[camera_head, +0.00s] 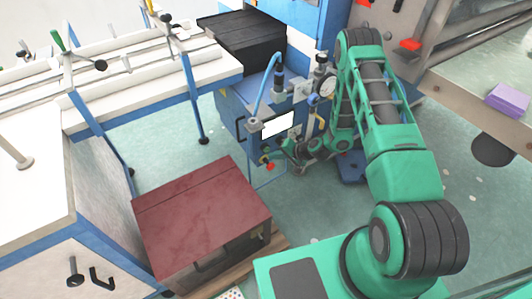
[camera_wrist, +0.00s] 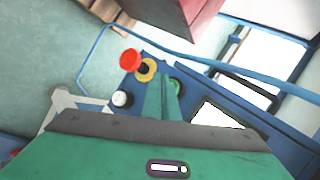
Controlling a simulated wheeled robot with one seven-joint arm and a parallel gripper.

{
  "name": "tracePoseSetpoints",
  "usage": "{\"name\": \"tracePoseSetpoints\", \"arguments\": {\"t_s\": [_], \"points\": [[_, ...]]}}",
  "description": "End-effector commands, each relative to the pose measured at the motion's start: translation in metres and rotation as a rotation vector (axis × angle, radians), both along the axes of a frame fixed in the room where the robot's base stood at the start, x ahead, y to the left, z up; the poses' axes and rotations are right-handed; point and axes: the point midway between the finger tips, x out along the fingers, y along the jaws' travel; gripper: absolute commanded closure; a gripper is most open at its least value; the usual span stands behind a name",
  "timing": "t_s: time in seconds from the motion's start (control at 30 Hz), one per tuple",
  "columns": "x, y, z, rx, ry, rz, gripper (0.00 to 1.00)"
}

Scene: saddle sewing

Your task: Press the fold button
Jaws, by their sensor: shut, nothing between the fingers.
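A blue control panel (camera_wrist: 127,84) shows in the wrist view. I cannot read any label, so I cannot tell which is the fold button. My gripper (camera_wrist: 162,80) is shut and empty. In the head view, the red button (camera_head: 271,166) shows at the machine's front, just left of my wrist.
A white screen (camera_head: 278,124) sits above the buttons. Blue tubing (camera_wrist: 215,62) crosses close by. A dark red-topped cabinet (camera_head: 200,215) stands in front, left of my arm. A white-topped bench (camera_head: 215,65) is at the left. Green floor is open between them.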

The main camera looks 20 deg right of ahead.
Motion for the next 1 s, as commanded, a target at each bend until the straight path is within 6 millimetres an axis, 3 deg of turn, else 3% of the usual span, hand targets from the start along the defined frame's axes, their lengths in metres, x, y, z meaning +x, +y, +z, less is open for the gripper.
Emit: {"name": "tracePoseSetpoints", "arguments": {"t_s": [1.0], "points": [[0.0090,0.0022,0.0011,0.000,0.000,-0.001,1.00]]}}
